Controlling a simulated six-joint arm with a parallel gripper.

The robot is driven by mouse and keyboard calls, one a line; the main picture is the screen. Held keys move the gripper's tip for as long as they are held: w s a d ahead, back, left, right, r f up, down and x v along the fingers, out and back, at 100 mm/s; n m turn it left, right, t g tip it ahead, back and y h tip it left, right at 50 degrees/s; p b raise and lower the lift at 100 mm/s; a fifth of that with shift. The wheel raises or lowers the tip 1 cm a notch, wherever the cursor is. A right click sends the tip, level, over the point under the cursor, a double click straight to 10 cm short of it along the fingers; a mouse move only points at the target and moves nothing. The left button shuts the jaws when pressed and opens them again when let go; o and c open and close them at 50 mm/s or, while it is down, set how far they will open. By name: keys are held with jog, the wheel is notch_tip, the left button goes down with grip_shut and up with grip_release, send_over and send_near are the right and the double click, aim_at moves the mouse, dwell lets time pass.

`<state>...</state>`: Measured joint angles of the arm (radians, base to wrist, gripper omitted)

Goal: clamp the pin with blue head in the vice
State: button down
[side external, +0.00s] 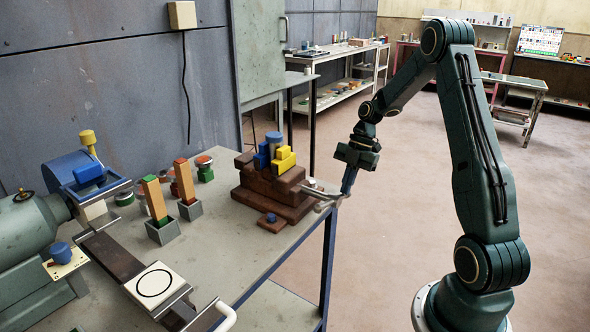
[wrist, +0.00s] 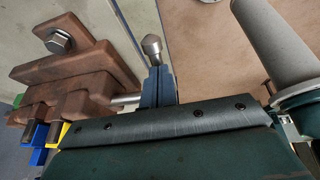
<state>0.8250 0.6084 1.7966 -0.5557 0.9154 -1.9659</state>
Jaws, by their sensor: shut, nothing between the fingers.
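The brown vice (side external: 272,205) stands at the table's right end, with a blue jaw piece (side external: 262,157) and a yellow jaw piece (side external: 284,162). The pin with blue head (side external: 274,138) stands upright between them; its lower part is hidden, and I cannot tell how tightly it sits. The vice's handle (side external: 320,205) sticks out on the right side. My gripper (side external: 347,188) is shut and empty, pointing down beside the handle. In the wrist view my fingertips (wrist: 158,72) lie against or just beside the handle's round knob (wrist: 152,45); I cannot tell if they touch.
Two upright wooden bars (side external: 154,198) (side external: 184,180) stand in grey square holders left of the vice. A green machine (side external: 25,235) is at the far left, with another blue-headed piece (side external: 62,252) on a yellow plate. Open floor lies right of the table.

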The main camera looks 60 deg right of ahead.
jog(key=shift+d+f, duration=0.1)
jog(key=shift+f, duration=0.3)
jog(key=shift+f, duration=0.4)
jog(key=shift+d+f+y, duration=0.1)
jog(key=shift+f+y, duration=0.4)
jog(key=shift+y, duration=0.2)
jog(key=shift+d+x, duration=0.25)
jog(key=shift+x, duration=1.15)
jog(key=shift+y, duration=0.8)
jog(key=shift+s+x, duration=0.15)
jog(key=shift+x, duration=1.05)
jog(key=shift+s+x, duration=0.15)
jog(key=shift+x, duration=1)
jog(key=shift+a+r, duration=0.1)
jog(key=shift+a, duration=0.15)
jog(key=shift+d, duration=0.1)
